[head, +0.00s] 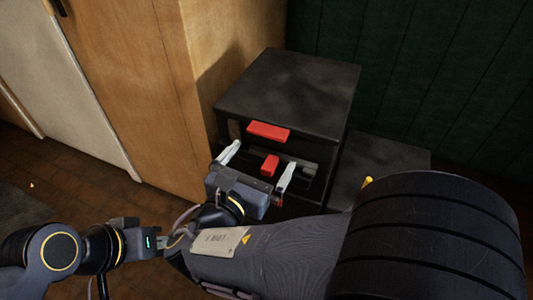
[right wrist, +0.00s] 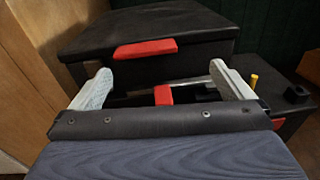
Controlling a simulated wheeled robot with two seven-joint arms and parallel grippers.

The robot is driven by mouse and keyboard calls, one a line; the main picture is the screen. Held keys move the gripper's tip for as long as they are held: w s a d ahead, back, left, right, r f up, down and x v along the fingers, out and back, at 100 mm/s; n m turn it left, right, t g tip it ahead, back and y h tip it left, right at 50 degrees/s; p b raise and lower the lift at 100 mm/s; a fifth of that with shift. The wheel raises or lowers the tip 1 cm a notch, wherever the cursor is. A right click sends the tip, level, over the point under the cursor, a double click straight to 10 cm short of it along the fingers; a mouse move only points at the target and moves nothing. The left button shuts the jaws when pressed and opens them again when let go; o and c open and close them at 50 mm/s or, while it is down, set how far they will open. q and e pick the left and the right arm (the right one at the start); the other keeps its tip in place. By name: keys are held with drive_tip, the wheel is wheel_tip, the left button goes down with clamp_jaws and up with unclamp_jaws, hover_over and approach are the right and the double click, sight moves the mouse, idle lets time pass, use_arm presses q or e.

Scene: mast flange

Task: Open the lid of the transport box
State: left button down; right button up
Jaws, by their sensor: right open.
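The transport box seems to be the dark box (head: 290,85) against the wooden cabinet; its flat top also shows in the right wrist view (right wrist: 150,22). A red tab (head: 268,130) sits on the top's front edge, also in the right wrist view (right wrist: 145,49). The top looks level. A second red piece (head: 269,165) lies lower, between my fingers in the picture. My right gripper (head: 257,165) is open and empty in front of the box, its pale fingers spread below the red tab. My left gripper (head: 160,242) is partly hidden behind my right arm; its jaws are unclear.
The wooden cabinet (head: 145,70) stands close on the left. A dark green wall (head: 430,70) is behind. Brown floor shows at left.

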sight(265, 136)
drive_tip(key=shift+n+t+y, duration=0.3)
drive_tip(key=shift+n+t, duration=0.2)
drive_tip(key=shift+t, duration=0.1)
drive_tip(key=x, duration=0.2)
drive_tip(key=a+b+x, duration=0.1)
drive_tip(key=x, duration=0.1)
drive_tip(key=b+x, duration=0.1)
drive_tip(key=x, duration=0.1)
drive_tip(key=shift+w+a, duration=0.15)
drive_tip(key=shift+w, duration=0.5)
